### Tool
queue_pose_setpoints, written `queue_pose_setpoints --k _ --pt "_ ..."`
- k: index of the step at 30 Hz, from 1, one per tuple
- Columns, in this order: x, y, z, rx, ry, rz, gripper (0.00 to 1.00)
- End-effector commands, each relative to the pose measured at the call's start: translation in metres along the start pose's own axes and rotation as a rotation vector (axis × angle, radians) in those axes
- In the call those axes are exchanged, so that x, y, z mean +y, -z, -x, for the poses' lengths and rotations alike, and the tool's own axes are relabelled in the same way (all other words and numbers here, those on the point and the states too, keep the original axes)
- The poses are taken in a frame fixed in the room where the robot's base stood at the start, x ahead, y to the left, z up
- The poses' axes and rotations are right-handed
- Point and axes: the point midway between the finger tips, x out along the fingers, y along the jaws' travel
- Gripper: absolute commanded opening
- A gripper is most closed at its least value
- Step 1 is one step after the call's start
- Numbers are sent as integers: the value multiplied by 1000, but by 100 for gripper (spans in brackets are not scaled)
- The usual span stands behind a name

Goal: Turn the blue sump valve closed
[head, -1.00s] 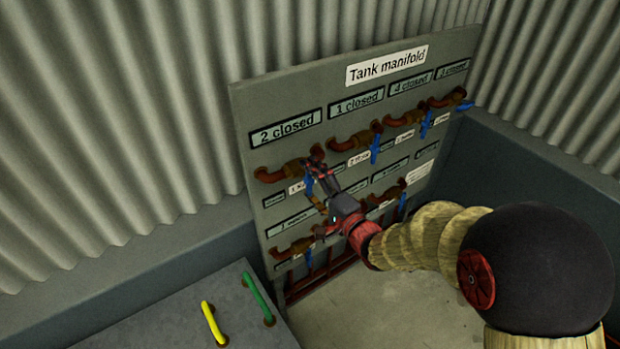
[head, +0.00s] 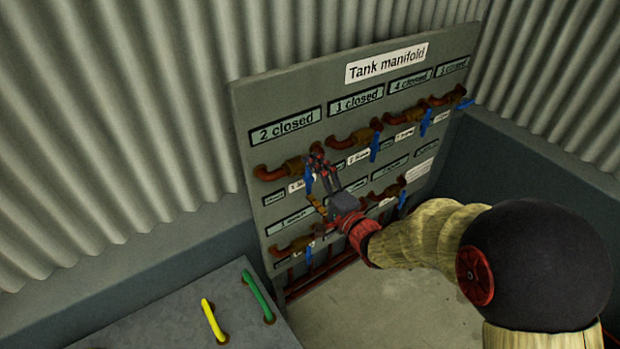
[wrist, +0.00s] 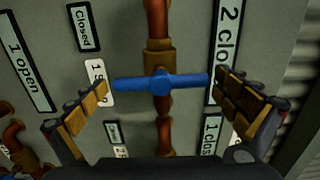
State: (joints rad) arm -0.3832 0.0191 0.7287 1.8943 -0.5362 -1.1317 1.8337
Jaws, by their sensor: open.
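The blue valve handle (wrist: 190,80) lies across a brown pipe fitting in the wrist view. A white label (wrist: 98,84) that seems to read "1 Sump" is beside it. In the head view this blue handle (head: 309,181) is at the upper left of the manifold board, under the "2 closed" display (head: 285,129). My gripper (wrist: 161,84) is open, with one finger off each end of the handle and a gap on both sides. In the head view my gripper (head: 317,181) is in front of this valve and partly covers it.
The "1 open" display (wrist: 26,62) is at the left of the wrist view. Other blue handles, such as one below the "1 closed" display (head: 375,147), are to the right. A grey box with yellow (head: 213,320) and green (head: 258,296) handles stands at the lower left.

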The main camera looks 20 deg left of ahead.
Motion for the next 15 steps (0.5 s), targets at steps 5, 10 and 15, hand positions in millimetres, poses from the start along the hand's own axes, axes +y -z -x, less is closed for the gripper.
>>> queue_pose_setpoints --k 5,10,15 --pt "0 0 0 0 0 0 100" --pt "0 1 13 2 0 0 100" --pt "0 2 44 4 0 0 100"
